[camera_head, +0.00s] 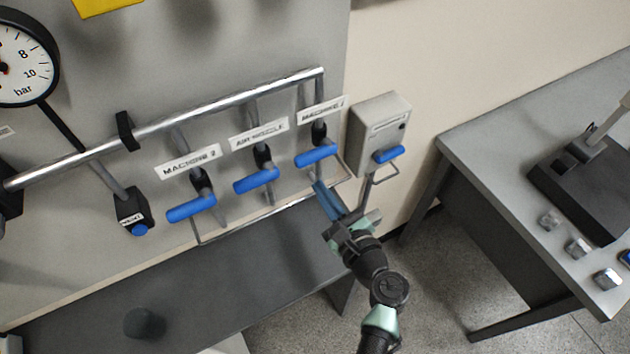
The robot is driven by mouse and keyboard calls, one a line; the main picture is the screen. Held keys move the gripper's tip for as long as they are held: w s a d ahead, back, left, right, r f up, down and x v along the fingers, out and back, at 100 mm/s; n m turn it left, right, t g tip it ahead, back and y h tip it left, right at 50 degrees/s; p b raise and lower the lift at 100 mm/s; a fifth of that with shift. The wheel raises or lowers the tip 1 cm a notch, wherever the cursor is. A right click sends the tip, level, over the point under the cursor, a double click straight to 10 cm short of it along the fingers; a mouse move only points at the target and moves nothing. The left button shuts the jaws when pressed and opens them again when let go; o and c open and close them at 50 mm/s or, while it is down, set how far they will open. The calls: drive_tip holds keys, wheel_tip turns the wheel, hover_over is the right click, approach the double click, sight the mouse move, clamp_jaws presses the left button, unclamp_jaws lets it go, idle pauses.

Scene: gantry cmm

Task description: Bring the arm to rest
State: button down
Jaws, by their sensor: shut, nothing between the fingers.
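My gripper (322,190) is in the middle of the head view, at the end of my raised arm. Its blue fingers are closed together with nothing between them. The fingertips show just below the blue valve handle (316,156) under the right-hand machine label. I cannot tell whether they touch it or are apart in depth. My arm comes up from the bottom of the view, and its lower part is cut off.
More blue handles hang from the pipe (220,108) under the labels Air Nozzle (258,134) and Machine 2 (188,160). A grey box (378,125) with a blue handle is right of my gripper. A grey table (490,135) stands at right; a dark bench (235,285) lies below the pipe.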

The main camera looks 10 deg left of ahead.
drive_tip(key=f+v, duration=0.1)
drive_tip(key=v, duration=0.5)
drive_tip(key=w+r+n+t+h+b, duration=0.1)
drive_tip(key=w+r+n+t+h, duration=0.2)
drive_tip(key=r+n, duration=0.95)
drive_tip(key=w+r+n+t+h+b, duration=0.15)
drive_tip(key=w+r+n, duration=0.35)
drive_tip(key=r, duration=1.4)
drive_tip(key=s+r+n+t+h, duration=0.1)
drive_tip(key=s+r+n+t, duration=0.1)
drive_tip(key=s+r, duration=0.3)
drive_tip(key=s+r+n+t+h, duration=0.2)
drive_tip(key=s+r+n+t, duration=0.1)
drive_tip(key=r, duration=0.8)
drive_tip(key=s+r+n+t+h, duration=0.1)
drive_tip(key=s+r+n+t, duration=0.1)
drive_tip(key=s+r+t, duration=0.2)
drive_tip(key=s+r, duration=0.3)
drive_tip(key=r, duration=0.1)
drive_tip(key=shift+s+d+r, duration=0.2)
drive_tip(key=shift+r, duration=0.1)
drive_tip(key=shift+n+h, duration=0.25)
